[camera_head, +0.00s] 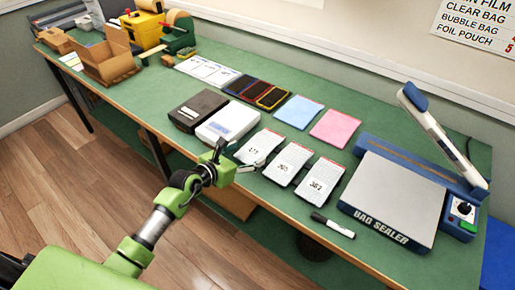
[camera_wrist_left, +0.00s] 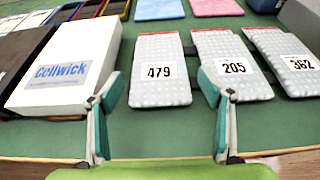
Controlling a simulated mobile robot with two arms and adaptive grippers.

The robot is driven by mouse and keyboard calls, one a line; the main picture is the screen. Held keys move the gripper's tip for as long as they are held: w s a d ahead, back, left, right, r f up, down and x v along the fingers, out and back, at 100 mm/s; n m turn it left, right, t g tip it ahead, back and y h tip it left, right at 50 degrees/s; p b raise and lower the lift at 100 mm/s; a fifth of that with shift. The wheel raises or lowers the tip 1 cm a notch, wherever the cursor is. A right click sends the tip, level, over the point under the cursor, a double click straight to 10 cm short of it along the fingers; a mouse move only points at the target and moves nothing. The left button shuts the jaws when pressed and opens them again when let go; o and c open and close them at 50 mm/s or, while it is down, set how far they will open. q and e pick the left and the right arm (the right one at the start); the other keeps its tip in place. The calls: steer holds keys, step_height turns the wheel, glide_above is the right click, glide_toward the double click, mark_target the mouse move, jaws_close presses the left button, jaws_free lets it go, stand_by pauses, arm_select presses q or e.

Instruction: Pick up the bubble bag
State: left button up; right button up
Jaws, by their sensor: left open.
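Three grey bags with a bubbled surface, red top edges and white number labels lie in a row on the green table. The bag labelled 479 (camera_wrist_left: 160,92) is in the middle of the left wrist view, with the bag labelled 205 (camera_wrist_left: 238,50) and the bag labelled 362 (camera_wrist_left: 291,47) to its right. In the head view they are the left bag (camera_head: 268,137), the middle bag (camera_head: 284,175) and the right bag (camera_head: 313,194). My left gripper (camera_head: 237,160) is open and empty at the table's front edge. In the wrist view its fingers (camera_wrist_left: 160,98) flank the 479 bag's near end.
A white Cellwick box (camera_wrist_left: 65,65) stands close left of my left gripper, beside a black box (camera_head: 198,109). Blue (camera_head: 298,111) and pink (camera_head: 335,127) sheets lie behind the bags. A marker (camera_head: 333,226) and the bag sealer (camera_head: 400,198) are to the right.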

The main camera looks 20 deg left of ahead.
mark_target(256, 148)
arm_select(q)
steer(key=x, duration=0.4)
steer(key=shift+w+f, duration=0.25)
steer(key=shift+w, duration=0.1)
steer(key=shift+r, duration=0.1)
steer(key=c, duration=1)
